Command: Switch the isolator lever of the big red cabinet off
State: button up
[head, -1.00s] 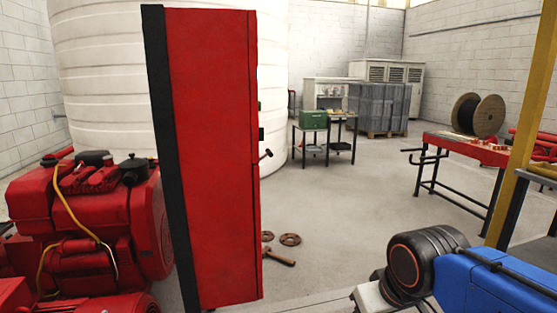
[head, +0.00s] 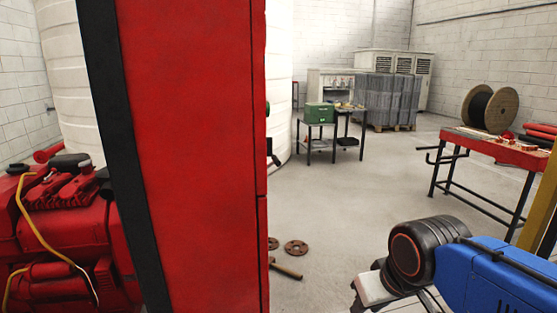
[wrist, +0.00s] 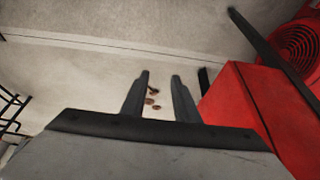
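The big red cabinet (head: 190,150) stands close in front of me, left of centre in the head view, with its plain side facing me. Its front face is turned away to the right and hidden. A small dark lever (head: 274,160) sticks out past the front edge, seen from the side; I cannot tell its exact position. The red cabinet also shows at the right of the wrist view (wrist: 232,103). My gripper (wrist: 160,76) is open and empty, its two dark fingers apart above the floor, to the left of the cabinet in the wrist view.
A red engine (head: 60,235) stands left of the cabinet. A red workbench (head: 490,148) stands at right. The floor between them is clear.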

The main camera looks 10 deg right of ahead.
jog(key=shift+w+r, duration=0.1)
jog(key=c, duration=0.5)
jog(key=w+r, duration=0.3)
jog(key=r, duration=0.1)
jog(key=w+r, duration=0.4)
jog(key=w+a+r, duration=0.1)
jog(key=w+r, duration=0.2)
jog(key=r, duration=0.1)
jog(key=shift+w+r, duration=0.3)
jog(key=shift+w, duration=0.05)
grip_shut()
jog(key=w+a+r, duration=0.3)
jog(key=w+r, duration=0.3)
jog(key=w, duration=0.6)
jog(key=w+a+r+g, duration=0.1)
jog(key=w+a+r, duration=0.2)
jog(key=w+r, duration=0.4)
jog(key=w+a+r+h, duration=0.1)
jog(key=w+a+r, duration=0.2)
jog(key=w, duration=1.4)
notch_tip(320, 180, up, 4)
jog(key=shift+a+r+g, duration=0.15)
jog(key=shift+r+g, duration=0.1)
jog(key=shift+g, duration=0.05)
